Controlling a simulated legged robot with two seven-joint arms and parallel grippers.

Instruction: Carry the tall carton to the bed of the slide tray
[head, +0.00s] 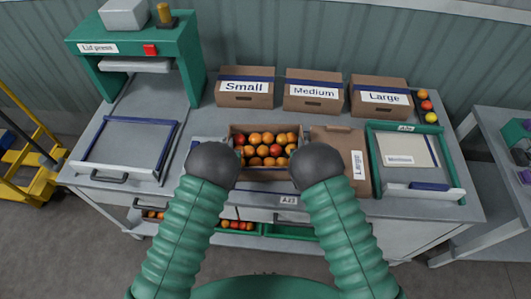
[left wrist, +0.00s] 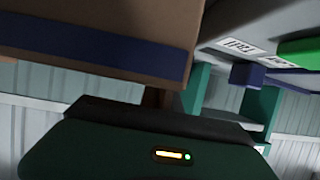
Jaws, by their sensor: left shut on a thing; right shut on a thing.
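The tall carton (head: 265,173) is brown, open at the top and full of red and orange tomatoes. It is at the middle of the bench's front in the head view. My left gripper (head: 213,163) is at its left side and my right gripper (head: 316,166) at its right side, both shut on it; their dark round ends hide the fingertips. In the left wrist view the carton's brown wall with a blue band (left wrist: 100,45) is close above the gripper. Whether its base touches the bench is hidden. The slide tray (head: 124,119), blue-edged with a front handle, lies empty at the left.
The green lid press (head: 135,46) stands behind the slide tray. Cartons marked Small (head: 245,101), Medium (head: 314,105) and Large (head: 381,111) line the back. A flat brown piece (head: 336,145) and a green-framed tray (head: 455,165) lie right. Loose tomatoes (head: 425,104) sit back right.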

